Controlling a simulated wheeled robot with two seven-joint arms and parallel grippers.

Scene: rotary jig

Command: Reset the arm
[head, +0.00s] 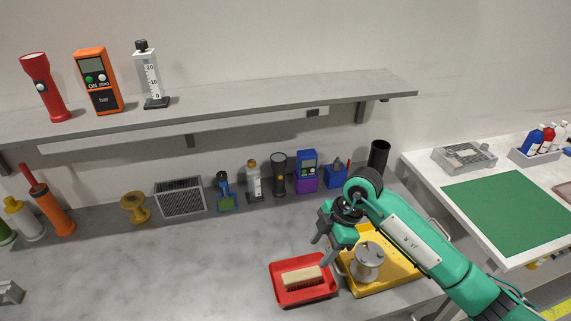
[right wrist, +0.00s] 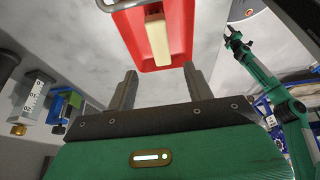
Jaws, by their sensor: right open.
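My right arm reaches in from the lower right of the head view. Its right gripper (head: 324,245) is open and empty, above the back edge of a red tray. In the right wrist view the two fingers of the gripper (right wrist: 160,88) stand wide apart with nothing between them. A grey metal cylinder fixture (head: 368,262) stands on a yellow tray (head: 385,284), partly hidden by my arm. A green arm, seemingly my left one, shows at the right of the wrist view; its gripper (right wrist: 236,40) is too small to read.
The red tray (head: 277,287) holds a wooden brush (head: 302,278); they also show in the wrist view. A shelf (head: 250,95) runs above. The bench's left-middle is clear.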

